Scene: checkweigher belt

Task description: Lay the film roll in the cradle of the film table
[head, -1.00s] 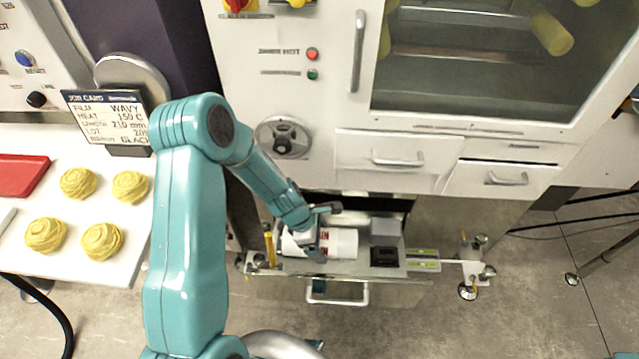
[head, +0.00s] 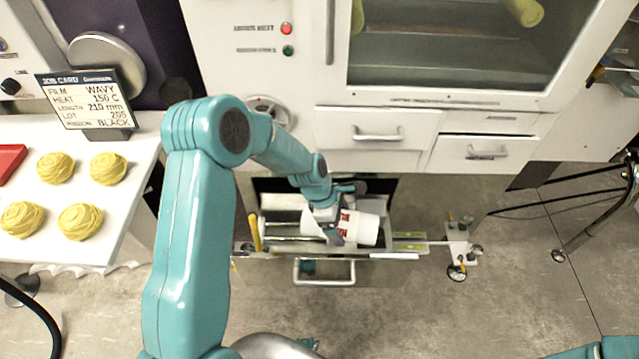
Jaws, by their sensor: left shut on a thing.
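The film roll (head: 362,228) is a white cylinder with red print, in the middle of the head view. My left gripper (head: 337,214) is shut on it near its left end. My right gripper is out of view.
A white cabinet with closed drawers (head: 378,124) stands behind the open one. A metal bracket (head: 458,240) juts out to the right. A white counter (head: 120,222) at left bears several yellow coils (head: 80,221) and a job card (head: 88,100).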

